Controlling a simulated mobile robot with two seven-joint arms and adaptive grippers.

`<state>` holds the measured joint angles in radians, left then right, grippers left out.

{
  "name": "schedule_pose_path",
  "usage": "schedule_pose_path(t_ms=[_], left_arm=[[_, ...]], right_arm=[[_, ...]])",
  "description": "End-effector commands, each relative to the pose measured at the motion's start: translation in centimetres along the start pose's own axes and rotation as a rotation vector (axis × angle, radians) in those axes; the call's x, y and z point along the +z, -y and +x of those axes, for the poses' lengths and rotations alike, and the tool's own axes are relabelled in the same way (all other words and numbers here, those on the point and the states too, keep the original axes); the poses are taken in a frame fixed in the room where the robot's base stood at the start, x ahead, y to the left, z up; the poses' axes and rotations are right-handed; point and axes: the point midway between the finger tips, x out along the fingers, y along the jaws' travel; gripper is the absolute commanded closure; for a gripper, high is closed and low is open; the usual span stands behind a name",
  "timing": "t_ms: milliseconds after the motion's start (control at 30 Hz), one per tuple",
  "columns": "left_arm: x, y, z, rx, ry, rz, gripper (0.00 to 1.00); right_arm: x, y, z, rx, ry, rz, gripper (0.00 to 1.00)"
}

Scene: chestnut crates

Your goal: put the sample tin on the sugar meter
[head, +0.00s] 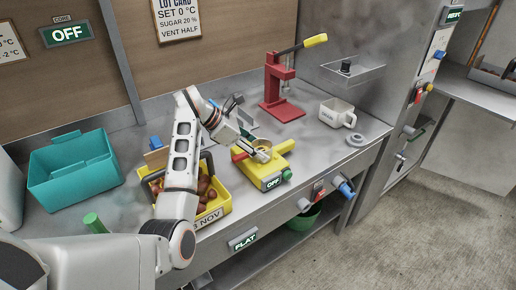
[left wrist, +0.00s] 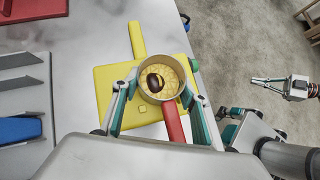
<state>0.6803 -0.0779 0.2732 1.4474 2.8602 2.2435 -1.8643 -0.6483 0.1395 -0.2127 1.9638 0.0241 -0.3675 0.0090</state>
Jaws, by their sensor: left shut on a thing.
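The sample tin (head: 262,155) is a small round metal tin with a red handle. In the left wrist view the tin (left wrist: 142,88) has a pale yellow inside with a dark brown chestnut in it. My left gripper (head: 253,147) is shut on the tin, one finger on each side in the left wrist view (left wrist: 163,84). The yellow sugar meter (head: 262,172), with a yellow handle and an OFF display, lies beneath the tin; it also shows in the left wrist view (left wrist: 108,78). I cannot tell whether the tin touches it. My right gripper (left wrist: 268,81) shows small at the right.
A yellow crate of chestnuts (head: 222,204) stands left of the meter, partly behind my arm. A teal bin (head: 75,178) is further left. A red press (head: 279,90), a white mug (head: 336,112) and a grey ring (head: 355,140) stand behind and right. Bench is clear right of the meter.

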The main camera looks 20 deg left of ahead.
Motion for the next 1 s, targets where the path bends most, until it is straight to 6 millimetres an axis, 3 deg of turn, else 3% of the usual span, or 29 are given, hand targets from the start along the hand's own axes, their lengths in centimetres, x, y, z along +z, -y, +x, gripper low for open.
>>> schedule_pose_path(t_ms=[133, 167, 200, 233, 667, 1000], left_arm=[[-0.2, 0.0, 0.2, 0.000, 0.000, 0.000, 0.84], [-0.2, 0.0, 0.2, 0.000, 0.000, 0.000, 0.54], [-0.2, 0.0, 0.1, 0.000, 0.000, 0.000, 0.44], [-0.1, 0.0, 0.1, 0.000, 0.000, 0.000, 0.40], [0.1, -0.1, -0.4, 0.002, -0.001, 0.001, 0.40], [-0.1, -0.2, -6.5, 0.006, -0.003, 0.001, 0.40]], right_arm=[[0.3, 0.1, 0.1, 0.000, 0.003, 0.000, 1.00], [0.4, 0.1, 0.2, 0.000, 0.003, 0.000, 1.00], [0.4, 0.1, 0.1, 0.000, 0.004, 0.000, 1.00], [0.4, 0.1, 0.1, -0.001, 0.005, 0.000, 1.00], [0.2, 0.0, 0.0, 0.000, 0.005, 0.000, 1.00], [0.3, 0.0, 0.2, 0.000, 0.000, 0.000, 1.00]])
